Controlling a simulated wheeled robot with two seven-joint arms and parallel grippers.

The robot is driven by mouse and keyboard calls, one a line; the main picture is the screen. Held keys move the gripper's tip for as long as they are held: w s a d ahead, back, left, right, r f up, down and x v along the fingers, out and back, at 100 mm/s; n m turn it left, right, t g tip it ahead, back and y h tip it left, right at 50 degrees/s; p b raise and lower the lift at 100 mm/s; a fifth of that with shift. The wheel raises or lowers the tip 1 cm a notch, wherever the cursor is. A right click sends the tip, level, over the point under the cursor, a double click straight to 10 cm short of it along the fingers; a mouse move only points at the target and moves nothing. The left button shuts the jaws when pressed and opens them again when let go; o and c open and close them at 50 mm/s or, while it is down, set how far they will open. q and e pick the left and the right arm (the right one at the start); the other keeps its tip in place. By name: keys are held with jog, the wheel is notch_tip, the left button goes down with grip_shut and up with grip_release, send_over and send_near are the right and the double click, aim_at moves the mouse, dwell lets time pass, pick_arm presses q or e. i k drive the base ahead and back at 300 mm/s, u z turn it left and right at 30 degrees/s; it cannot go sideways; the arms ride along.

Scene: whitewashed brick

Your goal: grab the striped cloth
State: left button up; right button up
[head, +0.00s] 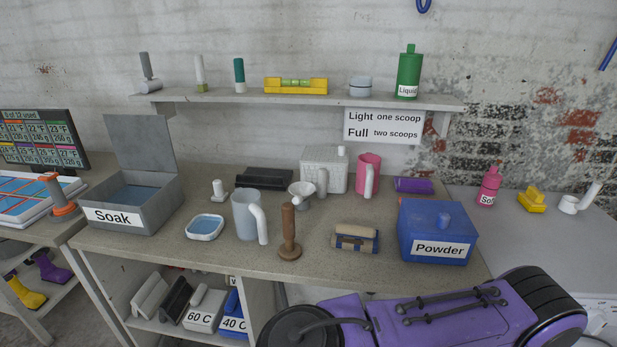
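A small folded or rolled beige cloth with dark blue stripes (356,238) lies on the worktop, right of the middle. It looks like the striped cloth. It sits between a brown wooden-handled stamp (290,236) on its left and the blue Powder box (437,231) on its right, apart from both. Its near side and top are in plain sight. Neither of my grippers shows in the head view. A purple and black arm part of mine covers the bottom right, in front of the worktop's edge.
A grey open Soak bin (130,216), a dish (205,228), a jug (248,215), a funnel (301,193) and a pink mug (367,175) stand around. Bare worktop lies in front of the cloth.

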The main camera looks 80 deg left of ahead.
aim_at(356, 238)
jog(key=u, duration=2)
